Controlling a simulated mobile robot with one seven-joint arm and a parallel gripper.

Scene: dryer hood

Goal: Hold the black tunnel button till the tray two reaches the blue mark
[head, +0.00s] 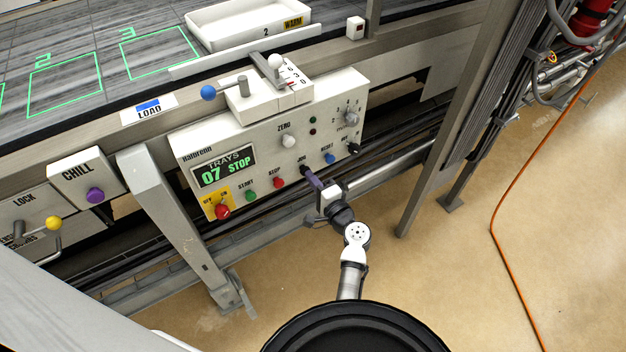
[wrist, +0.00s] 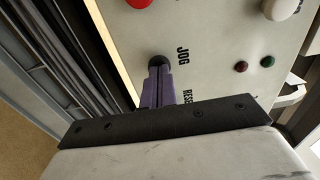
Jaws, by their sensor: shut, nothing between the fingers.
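My gripper (head: 314,181) has purple fingers, shut and empty, at the black JOG button (head: 305,170) on the control panel. In the wrist view the fingertips (wrist: 157,68) meet or overlap the dark JOG button (wrist: 159,60); I cannot tell whether it is pressed in. Another black control (head: 353,149) sits at the panel's right end, its label too small to read. The white tray two (head: 235,36), marked 2 and WARM, is on the conveyor at the top. The blue mark (head: 148,106) is on the LOAD plate at the conveyor's front edge, left of and nearer than the tray.
The panel display (head: 224,168) reads TRAYS 07 STOP. A green START button (head: 250,196), red STOP button (head: 278,182) and blue RESET button (head: 330,158) flank JOG. A red knob (head: 222,212) is on yellow. A blue-balled lever (head: 209,93) stands above the panel. Steel legs flank my arm.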

